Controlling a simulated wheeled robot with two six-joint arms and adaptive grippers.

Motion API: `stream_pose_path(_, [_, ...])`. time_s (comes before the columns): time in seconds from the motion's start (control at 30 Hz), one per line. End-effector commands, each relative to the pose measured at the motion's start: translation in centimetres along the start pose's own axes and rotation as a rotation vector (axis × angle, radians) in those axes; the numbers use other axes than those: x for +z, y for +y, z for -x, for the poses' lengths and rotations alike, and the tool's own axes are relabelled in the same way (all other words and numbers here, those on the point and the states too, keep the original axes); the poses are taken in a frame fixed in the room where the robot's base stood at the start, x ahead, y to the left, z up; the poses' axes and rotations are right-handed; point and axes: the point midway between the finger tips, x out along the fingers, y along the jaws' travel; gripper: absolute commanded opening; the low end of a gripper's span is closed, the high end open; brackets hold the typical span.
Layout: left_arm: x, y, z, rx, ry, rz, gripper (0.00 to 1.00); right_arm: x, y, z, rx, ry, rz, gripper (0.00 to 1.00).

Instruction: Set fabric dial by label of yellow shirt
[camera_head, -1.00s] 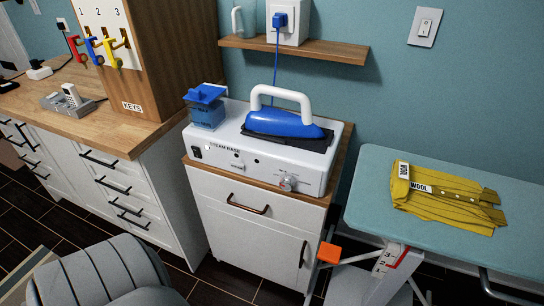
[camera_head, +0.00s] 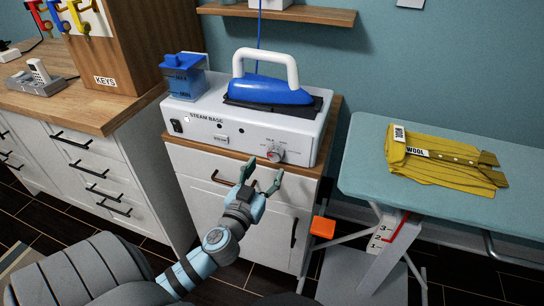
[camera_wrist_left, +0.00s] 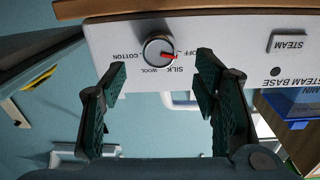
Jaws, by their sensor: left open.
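The fabric dial (camera_head: 275,154) is on the front of the white steam base (camera_head: 210,137). In the left wrist view, upside down, the dial (camera_wrist_left: 157,47) has a red pointer directed to the OFF/SILK side; WOOL and COTTON are also printed around it. My left gripper (camera_head: 263,172) is open and empty, just in front of and below the dial. In the wrist view its fingers (camera_wrist_left: 163,68) stand either side of the dial, apparently not touching it. My right gripper is not in view.
A blue iron (camera_head: 268,91) with a white handle rests on the steam base, beside a blue water tank (camera_head: 184,80). The ironing board (camera_head: 385,207) stands right of the cabinet (camera_head: 205,205). A STEAM button (camera_wrist_left: 289,43) is on the same panel as the dial.

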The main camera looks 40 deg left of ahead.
Motion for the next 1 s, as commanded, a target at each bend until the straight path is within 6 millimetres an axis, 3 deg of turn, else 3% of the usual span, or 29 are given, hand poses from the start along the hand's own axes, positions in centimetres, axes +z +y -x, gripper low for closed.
stream_pose_path(0.1, [-0.2,0.0,-3.0,-0.001,0.002,0.0,0.55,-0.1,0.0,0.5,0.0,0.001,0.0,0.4])
stream_pose_path(0.23, [0.0,0.0,-4.9,0.0,0.0,-0.001,0.55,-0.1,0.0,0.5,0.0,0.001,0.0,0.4])
stream_pose_path(0.57, [0.1,0.0,-5.6,0.002,-0.001,-0.001,0.55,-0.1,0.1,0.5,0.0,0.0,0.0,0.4])
stream_pose_path(0.87, [0.1,0.0,-5.5,0.001,-0.001,-0.001,0.09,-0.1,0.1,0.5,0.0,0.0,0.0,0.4])
stream_pose_path(1.0, [0.1,0.0,-5.5,0.002,-0.001,-0.003,0.07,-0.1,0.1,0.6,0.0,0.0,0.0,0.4])
